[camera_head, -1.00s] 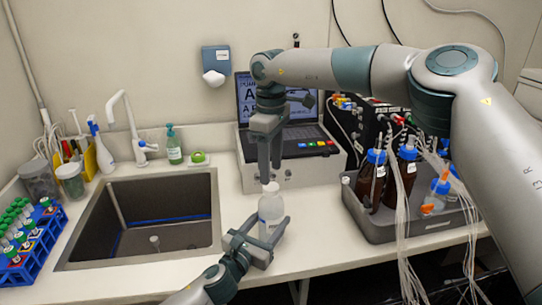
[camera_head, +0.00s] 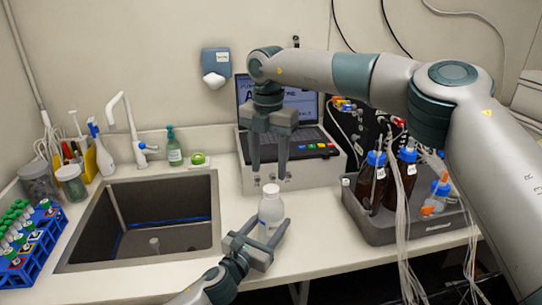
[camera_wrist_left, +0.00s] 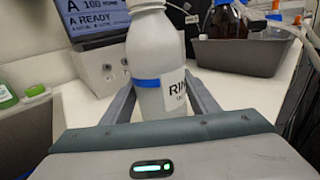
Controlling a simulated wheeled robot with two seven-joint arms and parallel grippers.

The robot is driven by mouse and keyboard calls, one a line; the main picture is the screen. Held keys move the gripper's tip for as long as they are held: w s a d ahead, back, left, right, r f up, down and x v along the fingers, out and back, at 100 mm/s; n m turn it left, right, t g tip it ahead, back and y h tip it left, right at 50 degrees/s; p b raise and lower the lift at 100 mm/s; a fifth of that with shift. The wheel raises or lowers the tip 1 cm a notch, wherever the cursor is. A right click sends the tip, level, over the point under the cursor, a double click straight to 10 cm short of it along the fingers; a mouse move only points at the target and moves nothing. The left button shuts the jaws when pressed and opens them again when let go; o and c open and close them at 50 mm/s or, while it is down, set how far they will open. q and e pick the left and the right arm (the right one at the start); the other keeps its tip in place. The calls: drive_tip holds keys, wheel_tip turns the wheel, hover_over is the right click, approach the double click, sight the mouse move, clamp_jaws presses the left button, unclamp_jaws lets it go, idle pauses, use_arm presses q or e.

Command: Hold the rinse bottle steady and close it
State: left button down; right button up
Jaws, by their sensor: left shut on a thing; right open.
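The white rinse bottle (camera_head: 269,214) stands upright near the counter's front edge, with a white cap (camera_head: 271,189) on its top. My left gripper (camera_head: 268,228) is shut on the bottle's body from the front, one finger on each side. In the left wrist view the bottle (camera_wrist_left: 158,55) shows a blue band and a partly visible "RIN" label; its top is cut off by the frame. My right gripper (camera_head: 269,172) points down just above the cap, its two fingers spread apart and empty.
A sink (camera_head: 150,262) lies to the left, with a blue tube rack (camera_head: 40,247) beyond it. A laptop on a grey case (camera_head: 300,174) stands behind the bottle. A grey tray (camera_head: 380,230) with brown bottles and hanging tubes is on the right.

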sight(271, 188)
drive_tip(key=n, duration=0.7)
drive_tip(key=shift+r+n, duration=0.25)
drive_tip(key=shift+n, duration=0.05)
drive_tip(key=n, duration=0.6)
drive_tip(key=shift+r, duration=0.25)
drive_tip(key=n, duration=0.5)
drive_tip(key=shift+w+d+r+n, duration=0.1)
drive_tip(key=shift+d+r+n, duration=0.1)
drive_tip(key=shift+n, duration=0.1)
drive_tip(key=n, duration=0.6)
drive_tip(key=shift+d+r+n, duration=0.1)
drive_tip(key=shift+r+n, duration=0.2)
drive_tip(key=shift+w+f, duration=0.1)
drive_tip(key=shift+f, duration=3.95)
